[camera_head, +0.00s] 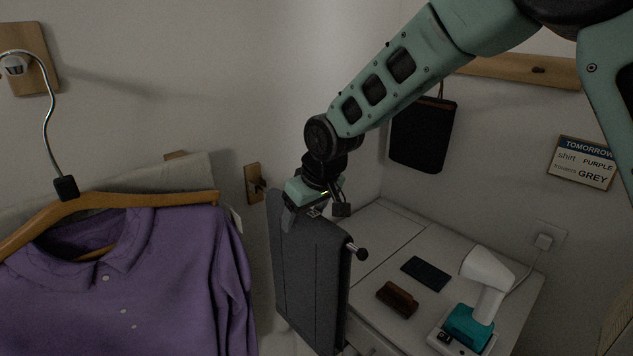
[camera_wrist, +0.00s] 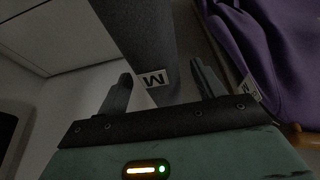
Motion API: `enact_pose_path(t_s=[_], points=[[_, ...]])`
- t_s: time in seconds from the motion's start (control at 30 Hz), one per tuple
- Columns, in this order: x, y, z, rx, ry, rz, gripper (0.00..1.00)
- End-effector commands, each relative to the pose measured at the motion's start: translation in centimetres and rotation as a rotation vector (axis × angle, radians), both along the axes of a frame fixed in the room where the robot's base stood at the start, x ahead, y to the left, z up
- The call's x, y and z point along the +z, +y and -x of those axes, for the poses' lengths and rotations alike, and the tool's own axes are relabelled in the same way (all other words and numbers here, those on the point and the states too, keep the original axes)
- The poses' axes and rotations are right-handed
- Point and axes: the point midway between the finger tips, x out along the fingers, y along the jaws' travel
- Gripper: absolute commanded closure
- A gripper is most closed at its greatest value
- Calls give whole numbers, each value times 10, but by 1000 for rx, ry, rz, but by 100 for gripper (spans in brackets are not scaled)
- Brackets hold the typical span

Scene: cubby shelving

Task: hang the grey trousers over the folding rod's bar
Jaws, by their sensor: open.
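The grey trousers (camera_head: 312,275) hang draped in a long fold below my gripper (camera_head: 315,213), appearing to lie over the folding rod's bar. The bar's round dark end knob (camera_head: 361,254) sticks out at their right side; the rest of the bar is hidden by the cloth. My gripper is open at the top of the trousers. In the wrist view, the grey cloth (camera_wrist: 150,40) with a white "M" label lies between the spread fingers (camera_wrist: 160,72), with gaps to either side. I cannot tell whether either finger touches it.
A purple shirt (camera_head: 130,270) on a wooden hanger (camera_head: 130,200) hangs close on the left. A wooden wall plate (camera_head: 254,183) is behind the trousers. At right, a white cabinet top (camera_head: 390,240) bears a brush (camera_head: 397,299), dark cloth (camera_head: 426,272) and steamer (camera_head: 487,285). A black bag (camera_head: 422,135) hangs behind.

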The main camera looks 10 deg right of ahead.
Motion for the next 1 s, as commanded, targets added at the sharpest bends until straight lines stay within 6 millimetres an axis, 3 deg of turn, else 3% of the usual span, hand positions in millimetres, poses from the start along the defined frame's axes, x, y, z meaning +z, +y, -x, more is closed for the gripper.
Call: enact_pose_path(t_s=[0.4,0.63,0.87,1.0], points=[[88,-21,29,-1,-9,-1,32],[127,-29,43,0,-6,-1,32],[142,-33,51,3,-1,1,32],[111,-25,91,29,48,17,32]])
